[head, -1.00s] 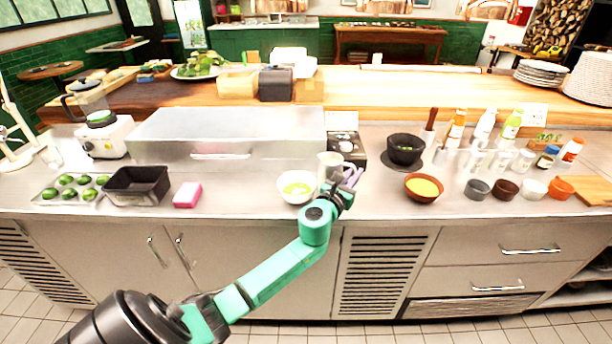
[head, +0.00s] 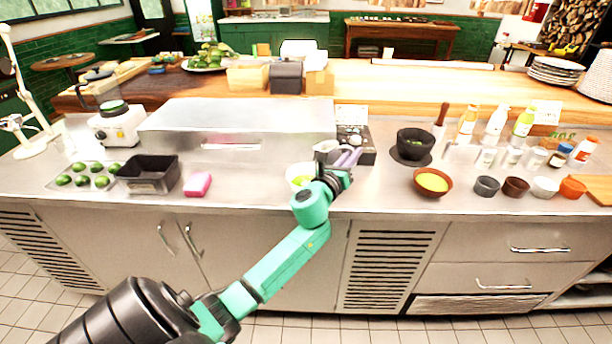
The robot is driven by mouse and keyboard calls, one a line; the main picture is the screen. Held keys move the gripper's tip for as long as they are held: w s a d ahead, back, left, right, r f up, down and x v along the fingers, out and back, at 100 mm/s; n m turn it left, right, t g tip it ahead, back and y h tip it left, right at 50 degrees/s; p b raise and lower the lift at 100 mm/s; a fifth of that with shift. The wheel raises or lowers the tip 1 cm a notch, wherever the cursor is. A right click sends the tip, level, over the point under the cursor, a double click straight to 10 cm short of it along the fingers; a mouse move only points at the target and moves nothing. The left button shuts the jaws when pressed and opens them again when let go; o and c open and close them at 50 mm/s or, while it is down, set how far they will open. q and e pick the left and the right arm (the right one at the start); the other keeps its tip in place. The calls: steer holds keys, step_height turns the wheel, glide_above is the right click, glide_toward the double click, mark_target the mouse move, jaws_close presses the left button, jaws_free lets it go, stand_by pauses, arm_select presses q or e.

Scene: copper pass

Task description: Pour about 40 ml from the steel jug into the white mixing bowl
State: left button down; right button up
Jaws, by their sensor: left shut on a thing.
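The white mixing bowl (head: 295,171) stands on the steel counter near its front edge, with yellow-green contents showing. My left arm covers much of its front and right side. My left gripper (head: 347,158) is shut on the steel jug (head: 325,147), just behind and to the right of the bowl. The jug appears small and partly covered by the gripper fingers; its exact tilt is hard to tell. I cannot see any stream between jug and bowl. My right gripper is not in view.
A pink sponge (head: 197,184) and a black tin (head: 148,175) lie left of the bowl. A steel box (head: 235,130) stands behind. To the right are a black bowl (head: 414,145) and a brown bowl with yellow contents (head: 432,182). Counter between jug and brown bowl is clear.

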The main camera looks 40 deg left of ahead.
mark_target(341, 147)
arm_select(q)
steer(key=a+r+n, duration=0.1)
steer(key=s+a+r+n, duration=0.1)
steer(key=a+n, duration=0.1)
steer(key=shift+a+t+y+p, duration=0.1)
steer(key=shift+t+y+p, duration=0.2)
steer(key=shift+s+a+n, duration=0.25)
steer(key=shift+a+n, duration=0.35)
steer(key=shift+n, duration=0.6)
steer(key=shift+s+a+r+n+y+p, duration=0.1)
steer(key=shift+a+r+n+y+p, duration=0.15)
steer(key=shift+n, duration=0.2)
steer(key=shift+a+r+n+y+p, duration=0.1)
steer(key=shift+r+n+y+p, duration=0.05)
steer(key=shift+r+n, duration=0.25)
steer(key=shift+s+a+f+n+t+y, duration=0.1)
steer(key=shift+a+n+t+y, duration=0.15)
steer(key=shift+n, duration=0.45)
steer(key=shift+s+a+f+n+t+y, duration=0.15)
steer(key=shift+a+n, duration=0.2)
steer(key=shift+n, duration=0.3)
steer(key=shift+d, duration=0.2)
steer(key=shift+s+d, duration=0.1)
steer(key=shift+d, duration=0.45)
steer(key=shift+d+n, duration=0.1)
steer(key=shift+n, duration=0.2)
steer(key=shift+w+d, duration=0.2)
steer(key=shift+d, duration=0.15)
